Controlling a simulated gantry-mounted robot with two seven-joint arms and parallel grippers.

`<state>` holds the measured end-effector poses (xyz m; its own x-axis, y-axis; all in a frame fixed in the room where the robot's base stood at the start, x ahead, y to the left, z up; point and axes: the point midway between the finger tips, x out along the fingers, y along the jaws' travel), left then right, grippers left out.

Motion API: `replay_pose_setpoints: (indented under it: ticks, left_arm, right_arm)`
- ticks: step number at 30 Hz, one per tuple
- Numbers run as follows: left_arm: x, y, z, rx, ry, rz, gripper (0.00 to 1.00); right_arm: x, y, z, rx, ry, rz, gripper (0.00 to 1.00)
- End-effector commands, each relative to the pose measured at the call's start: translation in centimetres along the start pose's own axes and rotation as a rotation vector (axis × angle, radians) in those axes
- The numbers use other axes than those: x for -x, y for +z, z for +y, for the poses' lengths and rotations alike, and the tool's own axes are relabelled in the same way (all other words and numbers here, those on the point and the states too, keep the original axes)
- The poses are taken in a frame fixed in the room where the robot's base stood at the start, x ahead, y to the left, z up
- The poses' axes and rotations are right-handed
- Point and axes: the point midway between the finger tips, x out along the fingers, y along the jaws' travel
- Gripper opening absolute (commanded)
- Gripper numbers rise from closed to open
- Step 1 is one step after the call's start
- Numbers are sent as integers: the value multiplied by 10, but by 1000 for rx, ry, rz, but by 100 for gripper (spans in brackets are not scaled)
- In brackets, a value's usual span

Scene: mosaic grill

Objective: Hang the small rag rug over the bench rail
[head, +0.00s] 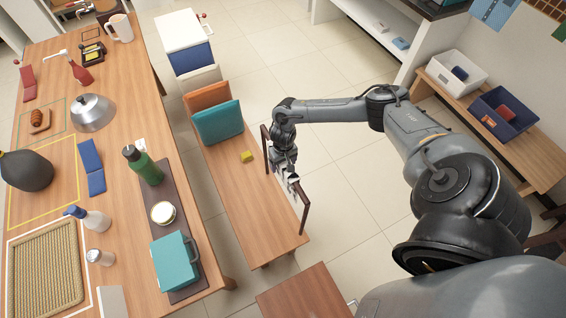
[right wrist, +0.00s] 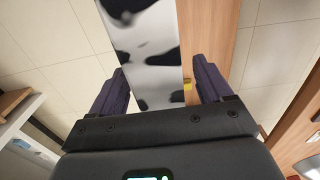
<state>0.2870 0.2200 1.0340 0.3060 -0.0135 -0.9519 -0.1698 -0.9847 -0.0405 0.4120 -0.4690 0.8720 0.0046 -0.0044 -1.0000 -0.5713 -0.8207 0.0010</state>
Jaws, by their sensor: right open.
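The bench (head: 235,190) stands in the middle of the head view, with a dark rail frame (head: 304,218) along its right side. My right gripper (head: 291,178) is at this rail, and the hand hides part of it. In the right wrist view the gripper (right wrist: 160,82) is open. A white cloth with black patches, seemingly the rug (right wrist: 150,48), shows as a long strip between and beyond its fingers. It looks draped at the rail, but the hand and viewing angle hide how it hangs. My left gripper is not in view.
A yellow block (head: 247,156) and teal (head: 218,122) and orange (head: 207,97) cushions are on the bench. A crowded table (head: 120,170) stands to the left. A low wooden stool (head: 300,292) stands in front. Open tiled floor lies behind the rail.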

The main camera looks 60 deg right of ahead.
Motion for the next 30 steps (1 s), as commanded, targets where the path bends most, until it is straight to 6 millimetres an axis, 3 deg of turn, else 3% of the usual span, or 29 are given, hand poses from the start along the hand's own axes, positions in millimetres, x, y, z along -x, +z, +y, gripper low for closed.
replay_pose_setpoints:
  ticks: [5, 19, 26, 30]
  left_arm:
    - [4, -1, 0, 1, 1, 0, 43]
    - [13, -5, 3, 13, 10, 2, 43]
    - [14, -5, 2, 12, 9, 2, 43]
    - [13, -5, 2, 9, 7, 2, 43]
  right_arm:
    - [18, -1, 0, 0, -1, 2, 79]
    - [92, 0, 0, 1, -1, 2, 79]
    - [105, 1, -3, 10, -4, 3, 79]
    - [95, 11, -27, 101, -37, 23, 79]
